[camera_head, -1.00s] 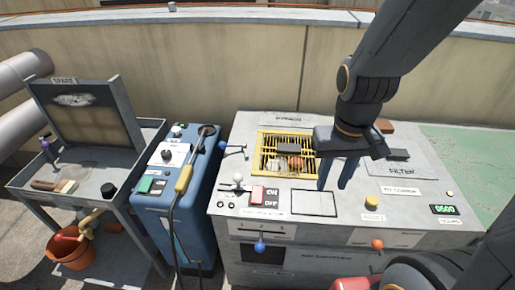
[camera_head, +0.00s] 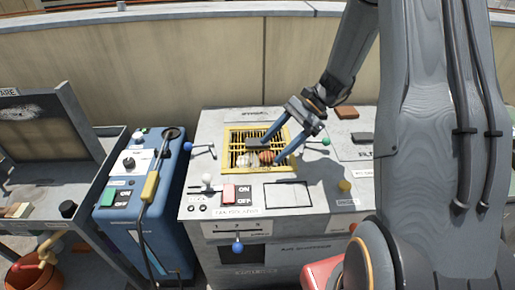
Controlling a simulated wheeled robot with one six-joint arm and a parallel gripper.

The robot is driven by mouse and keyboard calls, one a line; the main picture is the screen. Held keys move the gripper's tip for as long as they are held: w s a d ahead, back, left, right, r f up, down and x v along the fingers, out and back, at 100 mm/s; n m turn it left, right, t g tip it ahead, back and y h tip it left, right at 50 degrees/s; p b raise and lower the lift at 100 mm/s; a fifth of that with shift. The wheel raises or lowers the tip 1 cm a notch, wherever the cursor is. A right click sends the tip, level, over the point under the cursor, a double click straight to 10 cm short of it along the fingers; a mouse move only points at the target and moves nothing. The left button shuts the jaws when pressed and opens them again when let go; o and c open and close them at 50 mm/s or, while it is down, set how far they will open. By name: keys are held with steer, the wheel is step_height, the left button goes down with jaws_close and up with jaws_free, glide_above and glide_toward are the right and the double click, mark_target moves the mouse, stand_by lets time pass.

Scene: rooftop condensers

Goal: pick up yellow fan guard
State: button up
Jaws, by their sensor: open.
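The yellow fan guard (camera_head: 231,163) is a square yellow grille lying on the top of the grey condenser cabinet (camera_head: 206,125). My gripper (camera_head: 272,150) is over the right part of the guard with its two blue fingers apart and nothing between them that I can make out. The fingers hide part of the guard's right side. A grey block-like part (camera_head: 257,144) shows at the guard's middle, and brownish and pale round things show by its lower bars. I cannot tell whether the fingers touch the guard.
A blue machine (camera_head: 125,218) with a yellow-handled hose stands left of the cabinet. A grey cart (camera_head: 62,165) is at far left. A wall runs behind.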

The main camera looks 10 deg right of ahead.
mark_target(258, 144)
steer(key=w+d+f+m+t+y, duration=0.1)
steer(key=w+d+m, duration=0.1)
steer(key=w, duration=0.1)
steer(key=w+d+f+m+t+y, duration=0.1)
steer(key=w, duration=0.2)
steer(key=w+d+f+m+t+y, duration=0.1)
steer(key=w+d+m+y, duration=0.1)
steer(key=w, duration=0.1)
steer(key=shift+d+f+m+t+b, duration=0.15)
steer(key=shift+d+m+t+b, duration=0.15)
steer(key=shift+d+t+b, duration=0.1)
steer(key=shift+p+x, duration=1.15)
steer(key=shift+x, duration=2.7)
steer(key=c, duration=1.4)
